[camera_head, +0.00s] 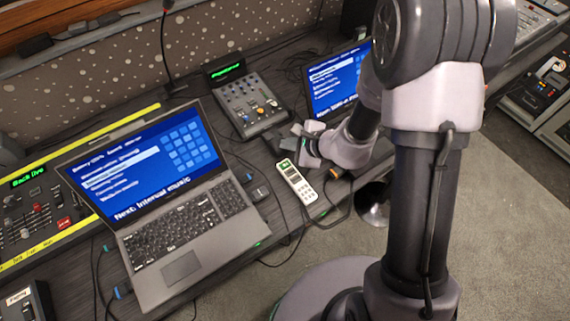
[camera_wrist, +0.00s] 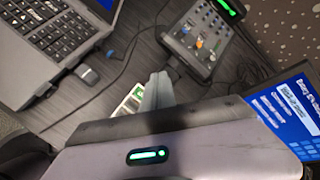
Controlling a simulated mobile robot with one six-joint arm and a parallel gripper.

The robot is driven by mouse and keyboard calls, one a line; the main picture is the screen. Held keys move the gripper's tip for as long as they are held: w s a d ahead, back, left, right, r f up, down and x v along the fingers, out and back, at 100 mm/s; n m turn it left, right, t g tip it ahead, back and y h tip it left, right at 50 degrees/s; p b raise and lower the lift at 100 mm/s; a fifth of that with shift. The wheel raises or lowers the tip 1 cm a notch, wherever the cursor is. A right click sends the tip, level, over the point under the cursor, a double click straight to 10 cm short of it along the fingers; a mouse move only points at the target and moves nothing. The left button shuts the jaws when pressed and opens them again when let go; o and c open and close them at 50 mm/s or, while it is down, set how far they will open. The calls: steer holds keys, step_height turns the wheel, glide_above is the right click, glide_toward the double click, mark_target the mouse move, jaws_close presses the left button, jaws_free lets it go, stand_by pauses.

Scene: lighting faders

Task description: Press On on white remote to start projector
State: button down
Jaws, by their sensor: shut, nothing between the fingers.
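The white remote (camera_head: 297,183) lies on the desk between the open laptop and my arm, with a green area at its upper end and rows of small buttons below. In the wrist view the remote (camera_wrist: 126,107) shows only in part, cut off by my gripper and its housing. My gripper (camera_head: 296,150) is shut and empty, close by the remote's upper, green end. In the wrist view the closed fingers (camera_wrist: 158,88) stand just right of the remote's visible part. I cannot tell whether the fingertips touch it. Button labels are too small to read.
An open laptop (camera_head: 176,270) stands to the left, with a small mixer (camera_head: 246,104) behind. A second laptop screen (camera_head: 338,85) stands behind my arm. Cables and a small black box (camera_head: 258,191) lie near the remote. A lighting console (camera_head: 50,222) is at far left.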

steer(key=b, duration=0.4)
glide_above(288, 166)
step_height(288, 166, down, 7)
steer(key=shift+r, duration=0.15)
steer(key=shift+f+b, duration=0.4)
steer(key=shift+b, duration=0.25)
stand_by(1.0)
steer(key=shift+f+b, duration=0.4)
steer(key=shift+b, duration=0.3)
steer(key=shift+f+b, duration=0.3)
steer(key=shift+b, duration=0.15)
steer(key=shift+r, duration=0.1)
stand_by(0.5)
steer(key=shift+r+p, duration=0.4)
steer(key=shift+r, duration=0.25)
